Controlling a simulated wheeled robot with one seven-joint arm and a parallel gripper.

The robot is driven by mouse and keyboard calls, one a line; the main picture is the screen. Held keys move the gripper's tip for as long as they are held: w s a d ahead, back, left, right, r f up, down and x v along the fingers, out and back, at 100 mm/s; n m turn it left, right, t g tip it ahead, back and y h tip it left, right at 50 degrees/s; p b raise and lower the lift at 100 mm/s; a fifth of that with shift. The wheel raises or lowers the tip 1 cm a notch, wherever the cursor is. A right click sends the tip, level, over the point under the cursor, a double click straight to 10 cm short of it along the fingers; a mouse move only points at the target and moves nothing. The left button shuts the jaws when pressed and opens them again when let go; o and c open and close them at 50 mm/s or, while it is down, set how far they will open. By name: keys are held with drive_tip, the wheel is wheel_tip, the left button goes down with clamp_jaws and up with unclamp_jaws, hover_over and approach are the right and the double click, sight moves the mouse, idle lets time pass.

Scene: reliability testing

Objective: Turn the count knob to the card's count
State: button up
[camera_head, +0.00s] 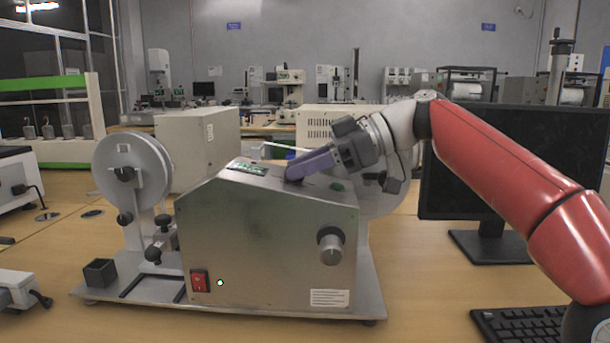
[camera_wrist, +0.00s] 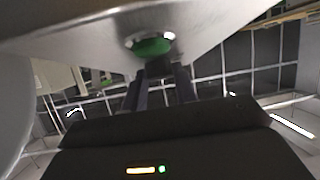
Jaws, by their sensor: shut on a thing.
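A grey metal machine (camera_head: 265,235) stands on the table, with a sloped top panel and a green-lit display (camera_head: 247,168). My gripper (camera_head: 292,176) reaches down from the right onto this panel, just right of the display. Its purple fingers are shut on a small dark knob, seemingly the count knob, which they hide in the head view. In the wrist view a dark piece (camera_wrist: 158,70) shows between the fingers, beside a green button (camera_wrist: 152,46). The knob's setting and the display's digits are too small or hidden to read. I cannot make out a count card.
The machine's front has a round silver knob (camera_head: 331,246), a red switch (camera_head: 200,281), a lit green lamp (camera_head: 220,282) and a white label (camera_head: 329,298). A reel (camera_head: 132,170) stands at left. A monitor (camera_head: 500,165) and keyboard (camera_head: 525,325) are at right, near my arm.

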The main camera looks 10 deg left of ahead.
drive_tip(key=m+t+b, duration=0.1)
drive_tip(key=b, duration=0.1)
drive_tip(key=f+m+t+b, duration=0.1)
drive_tip(key=b, duration=0.1)
drive_tip(key=shift+s+m+t, duration=0.15)
drive_tip(key=shift+m+t, duration=0.15)
drive_tip(key=shift+m, duration=0.1)
drive_tip(key=m+t+b, duration=0.1)
drive_tip(key=b, duration=0.1)
drive_tip(key=shift+s+r+m+t+b, duration=0.1)
drive_tip(key=shift+r+m+t+b, duration=0.05)
drive_tip(key=shift+m+t+b, duration=0.2)
drive_tip(key=shift+s+a+r+m+t+h+b, duration=0.1)
drive_tip(key=shift+r+m+t+h+b, duration=0.1)
drive_tip(key=shift+m+t+h+b, duration=0.75)
drive_tip(key=shift+s+r+m+t+h+b, duration=0.15)
drive_tip(key=shift+m+t+b, duration=0.35)
drive_tip(key=shift+m+t, duration=0.85)
drive_tip(key=shift+m+g, duration=0.25)
drive_tip(key=shift+m, duration=0.2)
drive_tip(key=o, duration=1)
drive_tip(key=shift+c, duration=0.2)
